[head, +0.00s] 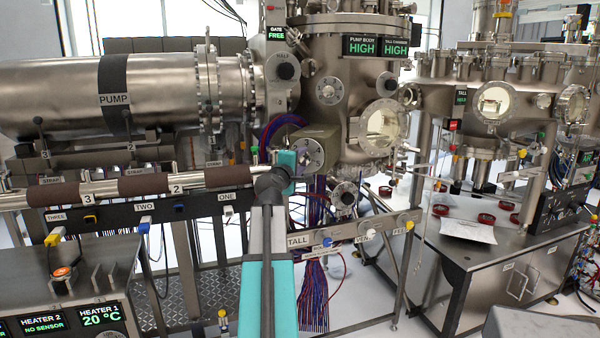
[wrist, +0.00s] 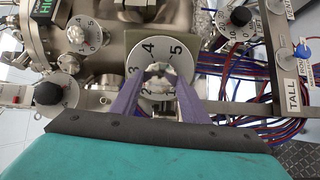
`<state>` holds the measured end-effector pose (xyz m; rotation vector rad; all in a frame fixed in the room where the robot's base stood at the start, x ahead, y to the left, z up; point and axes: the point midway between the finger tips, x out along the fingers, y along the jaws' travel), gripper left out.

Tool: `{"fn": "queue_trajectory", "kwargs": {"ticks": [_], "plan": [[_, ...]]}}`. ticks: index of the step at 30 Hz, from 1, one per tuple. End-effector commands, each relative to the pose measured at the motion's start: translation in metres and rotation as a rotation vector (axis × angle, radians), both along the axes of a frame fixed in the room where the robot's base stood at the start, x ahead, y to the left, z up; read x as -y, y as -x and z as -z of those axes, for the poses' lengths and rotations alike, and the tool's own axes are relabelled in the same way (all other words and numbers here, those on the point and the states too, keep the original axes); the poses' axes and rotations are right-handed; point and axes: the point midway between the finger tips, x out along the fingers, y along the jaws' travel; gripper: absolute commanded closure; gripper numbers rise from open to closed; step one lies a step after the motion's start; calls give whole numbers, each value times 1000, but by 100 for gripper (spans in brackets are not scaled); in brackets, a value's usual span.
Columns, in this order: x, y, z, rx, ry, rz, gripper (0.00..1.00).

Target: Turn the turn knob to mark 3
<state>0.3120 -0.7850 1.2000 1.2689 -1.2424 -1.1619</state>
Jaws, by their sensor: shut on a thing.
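The turn knob (wrist: 158,68) is a pale metal knob in front of a round white dial plate (wrist: 172,44) with black marks; 2, 3, 4 and 5 can be read in the wrist view. In the head view the dial plate (head: 314,154) shows on the metal block below the big chamber, partly behind my arm. My gripper (wrist: 159,72) is shut on the knob, with a purple finger on each side of it. In the head view my gripper (head: 296,160) is at the dial and hides the knob. I cannot tell which mark the knob points to.
Another numbered dial (head: 328,91) is on the chamber above. A smaller dial with a black knob (head: 345,194) is below right. The pipe with brown sleeves (head: 144,186) runs left of my arm. A rail with labelled switches (head: 345,238) crosses below right, near red-blue cables (head: 314,297).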

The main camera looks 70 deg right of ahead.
Motion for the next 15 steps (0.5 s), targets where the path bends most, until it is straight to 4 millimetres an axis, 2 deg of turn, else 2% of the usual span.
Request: {"fn": "queue_trajectory", "kwargs": {"ticks": [15], "plan": [[2,0,0,431,-2,-2,81]]}}
